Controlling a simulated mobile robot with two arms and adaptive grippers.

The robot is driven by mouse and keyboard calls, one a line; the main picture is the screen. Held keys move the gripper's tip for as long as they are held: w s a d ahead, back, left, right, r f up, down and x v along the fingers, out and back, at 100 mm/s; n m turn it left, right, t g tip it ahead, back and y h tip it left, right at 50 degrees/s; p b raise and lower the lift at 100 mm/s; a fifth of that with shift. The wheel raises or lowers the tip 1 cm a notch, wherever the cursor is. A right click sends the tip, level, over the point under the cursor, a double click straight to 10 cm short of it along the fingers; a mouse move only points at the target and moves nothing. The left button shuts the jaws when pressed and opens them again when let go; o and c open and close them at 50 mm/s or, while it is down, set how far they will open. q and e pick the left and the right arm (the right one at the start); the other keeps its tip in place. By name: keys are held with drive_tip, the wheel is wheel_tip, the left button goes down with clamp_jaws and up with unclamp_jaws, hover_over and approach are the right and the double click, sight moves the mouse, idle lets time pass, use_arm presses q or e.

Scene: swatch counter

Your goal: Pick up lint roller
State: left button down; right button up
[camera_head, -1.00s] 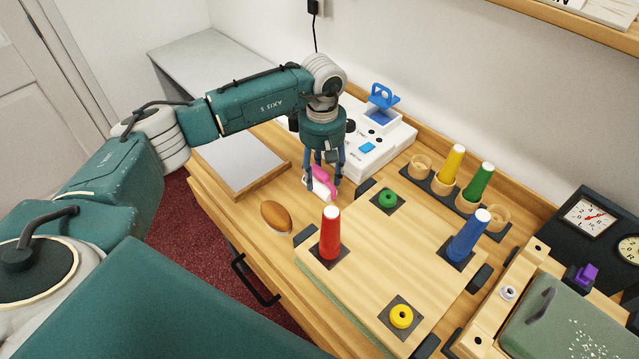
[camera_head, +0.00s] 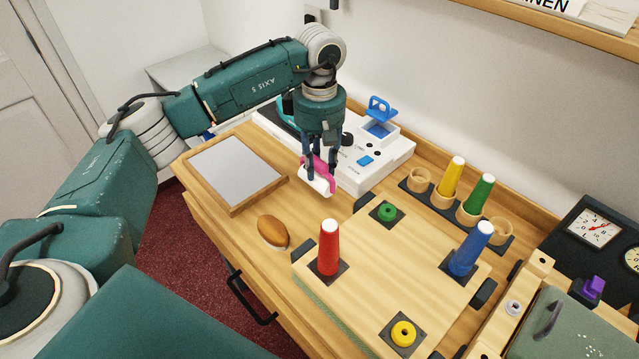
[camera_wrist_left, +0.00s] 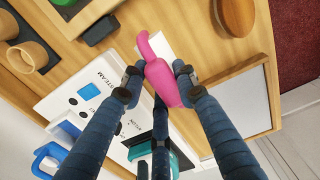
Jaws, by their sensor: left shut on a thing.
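The lint roller has a pink handle (camera_wrist_left: 163,80) and a white roll (camera_head: 317,186). My left gripper (camera_head: 318,165) is shut on the pink handle, with its fingers on either side of it. In the head view the roller hangs from the fingers above the counter, beside the white steam unit. In the left wrist view the handle lies between the fingertips (camera_wrist_left: 157,78), and the white roll (camera_wrist_left: 157,45) shows partly behind it. My right gripper is in neither view.
A white steam unit (camera_head: 392,152) stands behind the roller. A wooden board with cones (camera_head: 385,250) lies to the right. A brown oval brush (camera_head: 272,231) and a grey-topped tray (camera_head: 236,168) lie to the left. Bare counter shows around the brush.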

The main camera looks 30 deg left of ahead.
use_arm(q)
wheel_tip(320, 180, up, 13)
drive_tip(key=b, duration=0.1)
drive_tip(key=shift+f+b, duration=0.2)
drive_tip(key=shift+b, duration=0.1)
drive_tip(key=c, duration=1.9)
unclamp_jaws()
drive_tip(key=c, duration=0.4)
